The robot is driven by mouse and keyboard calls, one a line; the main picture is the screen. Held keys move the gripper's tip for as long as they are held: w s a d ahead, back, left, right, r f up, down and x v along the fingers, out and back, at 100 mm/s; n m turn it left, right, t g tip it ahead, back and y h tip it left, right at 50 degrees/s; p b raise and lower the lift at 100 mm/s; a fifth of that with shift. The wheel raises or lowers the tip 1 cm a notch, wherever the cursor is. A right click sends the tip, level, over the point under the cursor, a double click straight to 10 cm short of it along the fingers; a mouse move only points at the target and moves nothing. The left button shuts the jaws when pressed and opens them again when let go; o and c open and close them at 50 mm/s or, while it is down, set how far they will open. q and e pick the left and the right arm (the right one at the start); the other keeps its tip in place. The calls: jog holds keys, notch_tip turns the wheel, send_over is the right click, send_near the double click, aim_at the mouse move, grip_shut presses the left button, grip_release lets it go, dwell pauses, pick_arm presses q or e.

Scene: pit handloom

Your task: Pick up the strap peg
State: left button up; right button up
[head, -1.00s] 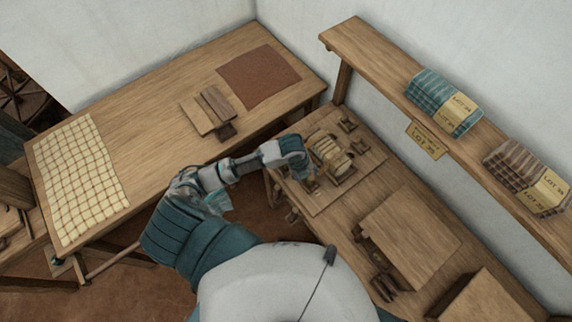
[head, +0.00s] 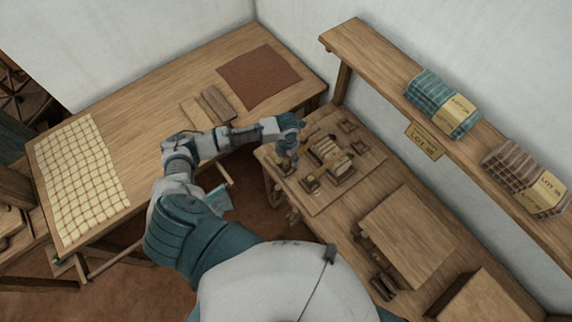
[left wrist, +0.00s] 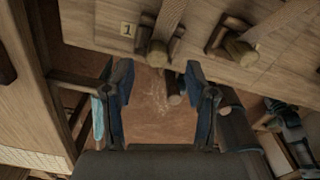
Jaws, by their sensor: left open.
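My left gripper (head: 289,160) is over the front left edge of the bench, its jaws apart. In the left wrist view the open fingers (left wrist: 160,98) frame bare floor and a dark round peg end (left wrist: 174,90) lower down, below the bench edge. Two round-ended wooden pegs (left wrist: 158,53) and (left wrist: 240,50) lie in dark cradles at the edge, ahead of the fingers and apart from them. A tag marked 1 (left wrist: 128,29) is beside the first. I cannot tell which is the strap peg. The right gripper is not in view.
A board (head: 325,202) on the bench holds small dark cradles and a rack of pale pieces (head: 331,155). A raised wooden platform (head: 410,232) stands nearer. A shelf (head: 385,65) with cloth bundles runs along the wall. A table with checked cloth (head: 78,180) is at left.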

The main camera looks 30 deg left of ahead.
aim_at(286, 162)
pick_arm(q)
jog(key=shift+s+a+f+p, duration=0.1)
jog(key=shift+f+p, duration=0.1)
jog(key=shift+f, duration=1.35)
jog(key=shift+s+a+f+p, duration=0.1)
jog(key=shift+f+p, duration=0.05)
jog(key=shift+f, duration=1.35)
jog(key=c, duration=1)
